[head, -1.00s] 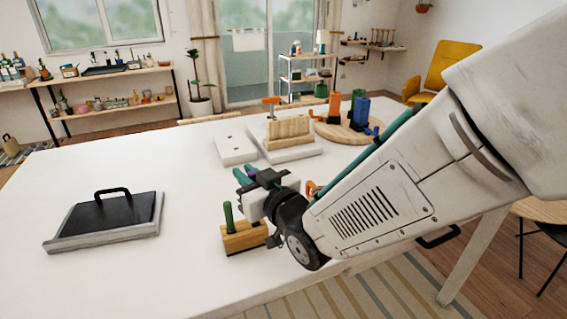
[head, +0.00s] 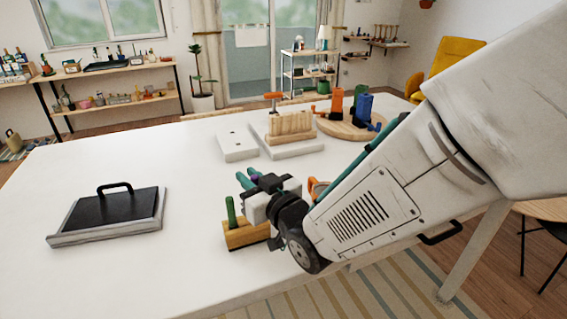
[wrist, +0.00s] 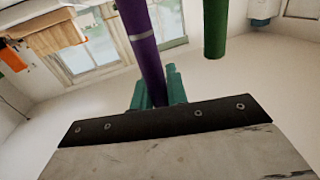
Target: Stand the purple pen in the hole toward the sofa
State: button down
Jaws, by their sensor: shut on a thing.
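The purple pen (wrist: 143,45) is held between the teal fingertips of my gripper (wrist: 158,88), rising up the wrist view from them. In the head view only a small purple part (head: 253,173) shows at the fingers of my gripper (head: 248,179). The gripper is over the table, just behind a wooden block. A white plate (head: 237,143) with small dark holes lies farther back on the table, apart from the pen. I cannot tell which hole faces the sofa, as no sofa is clear in view.
The wooden block (head: 247,236) holds an upright green pen (head: 231,211), also seen in the wrist view (wrist: 215,28). A dark-topped tray (head: 82,214) lies at left. A slotted wooden block (head: 291,124) and round board (head: 340,133) stand at the back.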

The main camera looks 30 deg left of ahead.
jog(key=shift+f, duration=1.9)
jog(key=c, duration=1.3)
grip_release()
jog(key=v, duration=0.8)
jog(key=shift+a, duration=0.1)
